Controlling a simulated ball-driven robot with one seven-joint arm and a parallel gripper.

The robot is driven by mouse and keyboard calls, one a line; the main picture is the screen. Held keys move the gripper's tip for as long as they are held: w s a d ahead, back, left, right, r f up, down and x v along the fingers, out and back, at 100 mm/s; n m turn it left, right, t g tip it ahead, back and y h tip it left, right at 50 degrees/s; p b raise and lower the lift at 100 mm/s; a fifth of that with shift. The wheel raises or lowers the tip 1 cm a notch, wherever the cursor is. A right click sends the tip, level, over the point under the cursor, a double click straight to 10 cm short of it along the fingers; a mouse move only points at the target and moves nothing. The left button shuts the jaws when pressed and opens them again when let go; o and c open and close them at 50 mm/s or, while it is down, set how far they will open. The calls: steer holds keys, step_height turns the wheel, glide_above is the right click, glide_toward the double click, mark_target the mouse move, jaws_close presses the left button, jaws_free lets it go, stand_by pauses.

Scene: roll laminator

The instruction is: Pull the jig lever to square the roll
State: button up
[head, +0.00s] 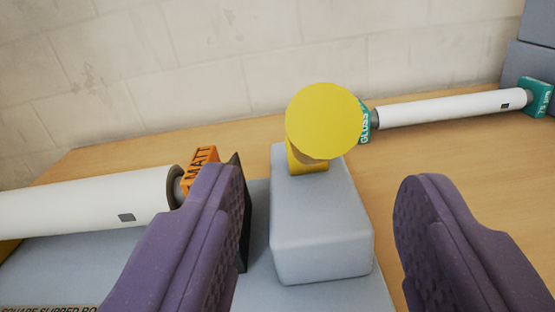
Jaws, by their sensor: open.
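The jig lever (322,122) has a round yellow knob on a short yellow stem. It stands up from a grey block (322,235) on the jig's grey base (258,218). My gripper (325,190) is open, with one purple finger on each side of the block in the picture. Nothing is between the fingers' pads except the view of the block, and the knob appears above and beyond the fingertips. I cannot tell the exact distance to it. A white roll (90,205) with an orange MATT end holder (200,165) lies on the jig at the left, partly hidden by the left finger.
A second white roll (450,108) lies at the back right between teal holders, one marked GLOSS (365,122). A thin dark plate (245,215) stands between the left finger and the block. A pale block wall is behind. The wooden table (400,165) is bare at the right.

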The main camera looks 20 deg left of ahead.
mark_target(319, 161)
steer(key=b+x, duration=0.1)
steer(key=x, duration=0.6)
steer(key=shift+w+b, duration=0.25)
steer(key=shift+b, duration=0.15)
jaws_close()
